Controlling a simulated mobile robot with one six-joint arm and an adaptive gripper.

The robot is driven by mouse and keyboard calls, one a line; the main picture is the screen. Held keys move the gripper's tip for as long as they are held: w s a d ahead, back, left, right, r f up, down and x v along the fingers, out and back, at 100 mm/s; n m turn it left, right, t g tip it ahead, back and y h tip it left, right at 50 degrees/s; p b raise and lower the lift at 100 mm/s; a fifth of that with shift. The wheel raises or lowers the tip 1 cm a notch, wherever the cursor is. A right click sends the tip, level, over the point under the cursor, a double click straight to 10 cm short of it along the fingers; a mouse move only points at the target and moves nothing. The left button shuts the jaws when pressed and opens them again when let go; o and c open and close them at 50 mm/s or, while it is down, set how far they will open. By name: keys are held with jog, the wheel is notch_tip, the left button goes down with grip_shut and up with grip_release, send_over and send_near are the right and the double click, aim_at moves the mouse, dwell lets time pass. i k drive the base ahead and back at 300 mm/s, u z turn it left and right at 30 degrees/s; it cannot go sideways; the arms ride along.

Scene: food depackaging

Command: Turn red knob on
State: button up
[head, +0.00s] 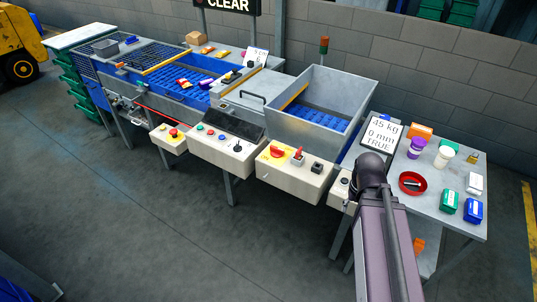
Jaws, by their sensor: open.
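A red knob (277,152) sits on a yellow plate at the left of the cream control box (290,178) under the grey hopper. Its exact setting is too small to read. A smaller red control (173,133) on a yellow plate sits on the leftmost cream box (168,143); I cannot tell whether it is a knob or a button. My arm reaches up from the bottom right, and its dark joint is right of the hopper's control box. My gripper is not visible in the head view.
The control box also carries a red-topped switch (298,155) and a black control (317,167). A wider panel (228,150) with several buttons stands to its left. The grey hopper (318,105) rises behind. A right-hand table (455,222) holds bottles, boxes and a red bowl (412,183). Floor in front is clear.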

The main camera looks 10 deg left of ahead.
aim_at(276, 152)
jog(key=u, duration=0.45)
jog(key=k, duration=1.25)
jog(key=u, duration=0.5)
jog(key=i, duration=1.2)
jog(key=z, duration=0.65)
jog(key=i, duration=0.85)
jog(key=z, duration=0.4)
